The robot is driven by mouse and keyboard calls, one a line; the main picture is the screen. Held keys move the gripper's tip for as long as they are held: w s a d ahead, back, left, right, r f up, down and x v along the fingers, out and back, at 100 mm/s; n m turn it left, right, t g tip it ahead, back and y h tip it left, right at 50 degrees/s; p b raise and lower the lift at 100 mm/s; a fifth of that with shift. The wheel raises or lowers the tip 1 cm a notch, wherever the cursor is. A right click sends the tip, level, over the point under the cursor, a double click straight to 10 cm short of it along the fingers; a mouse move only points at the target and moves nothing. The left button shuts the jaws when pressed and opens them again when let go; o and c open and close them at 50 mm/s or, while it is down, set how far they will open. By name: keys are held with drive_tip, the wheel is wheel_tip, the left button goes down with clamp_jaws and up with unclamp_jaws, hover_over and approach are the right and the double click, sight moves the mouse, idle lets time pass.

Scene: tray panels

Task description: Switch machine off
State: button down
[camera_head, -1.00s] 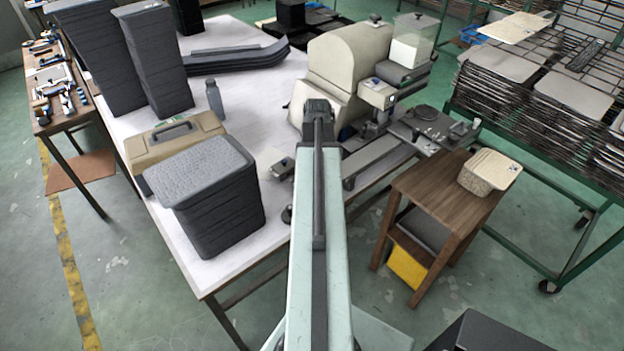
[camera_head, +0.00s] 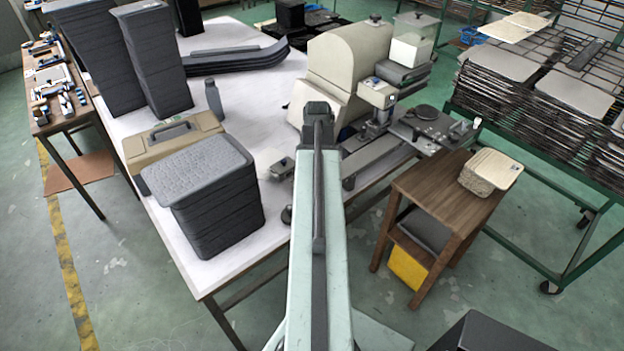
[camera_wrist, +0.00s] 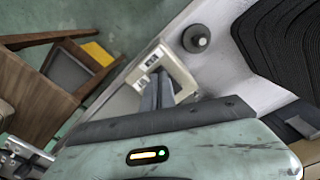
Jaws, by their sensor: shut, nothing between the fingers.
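The machine (camera_head: 338,65) is a large beige unit on the white table in the head view. In the head view my arm hides the gripper.
A dark tray stack (camera_head: 212,200) stands on the table to the left. A wooden side table (camera_head: 436,195) with a yellow bin (camera_head: 408,268) is at the right. Green floor is open at the left front.

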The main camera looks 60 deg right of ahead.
wheel_tip(320, 180, up, 7)
drive_tip(key=p, duration=0.7)
idle(0.4)
